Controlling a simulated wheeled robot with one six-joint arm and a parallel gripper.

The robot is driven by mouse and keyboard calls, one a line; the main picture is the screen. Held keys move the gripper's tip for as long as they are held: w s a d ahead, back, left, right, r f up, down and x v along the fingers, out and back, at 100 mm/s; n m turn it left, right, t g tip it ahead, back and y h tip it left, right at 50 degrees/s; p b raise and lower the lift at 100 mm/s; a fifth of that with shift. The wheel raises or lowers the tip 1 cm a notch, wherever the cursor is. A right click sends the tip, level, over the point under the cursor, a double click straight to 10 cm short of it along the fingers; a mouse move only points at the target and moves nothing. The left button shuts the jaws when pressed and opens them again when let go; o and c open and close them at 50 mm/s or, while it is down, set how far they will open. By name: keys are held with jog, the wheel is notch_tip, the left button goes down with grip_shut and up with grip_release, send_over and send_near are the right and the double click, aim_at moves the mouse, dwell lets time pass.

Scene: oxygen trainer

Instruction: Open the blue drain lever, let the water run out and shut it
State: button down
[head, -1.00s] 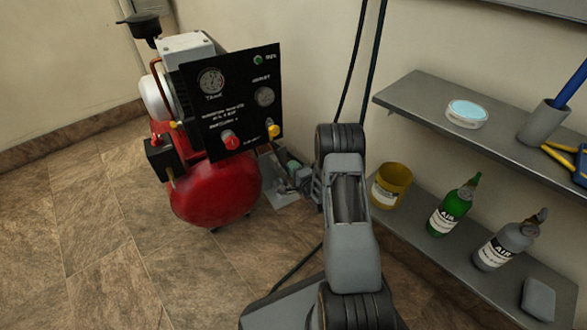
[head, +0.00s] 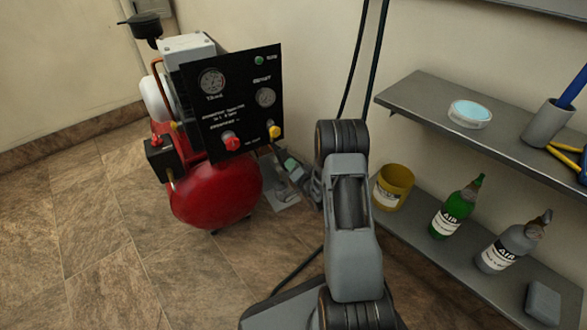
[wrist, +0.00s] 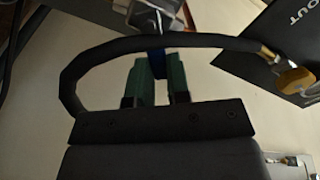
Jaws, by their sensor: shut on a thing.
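In the wrist view, my gripper (wrist: 162,78) has its two green fingers closed on the sides of the blue drain lever (wrist: 157,62). Only a small part of the lever shows between the fingertips, just below a grey metal part (wrist: 160,18). I cannot tell how far the lever is turned. In the head view, the red compressor tank (head: 215,192) stands on the floor at left, and my gripper is small and partly hidden beside my arm, right of the tank. No running water shows.
A dark hose (wrist: 65,75) arches around the fingers to a brass fitting (wrist: 292,73). The black gauge panel (head: 235,100) stands above the tank. Shelves at right hold a yellow cup (head: 393,188), a green bottle (head: 455,212) and a grey bottle (head: 508,246). The floor at left is clear.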

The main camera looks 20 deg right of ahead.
jog(key=shift+s+a+r+n+b, duration=0.1)
jog(key=shift+a+r+n+b, duration=0.15)
jog(key=shift+n, duration=0.6)
jog(key=shift+w+a+r+n+b, duration=0.15)
jog(key=shift+a+n+b, duration=0.1)
jog(key=shift+n, duration=0.55)
jog(key=shift+s+a+r+n+b, duration=0.15)
jog(key=shift+a+r+n+b, duration=0.1)
jog(key=shift+n, duration=0.6)
jog(key=c, duration=1.1)
grip_release()
jog(key=s+p, duration=0.1)
jog(key=s, duration=0.3)
jog(key=s+d+p, duration=0.1)
jog(key=s, duration=0.4)
jog(key=s+p, duration=0.1)
jog(key=s, duration=0.3)
jog(key=shift+s+d+p, duration=0.3)
jog(key=shift+s+p, duration=0.05)
jog(key=shift+p, duration=0.05)
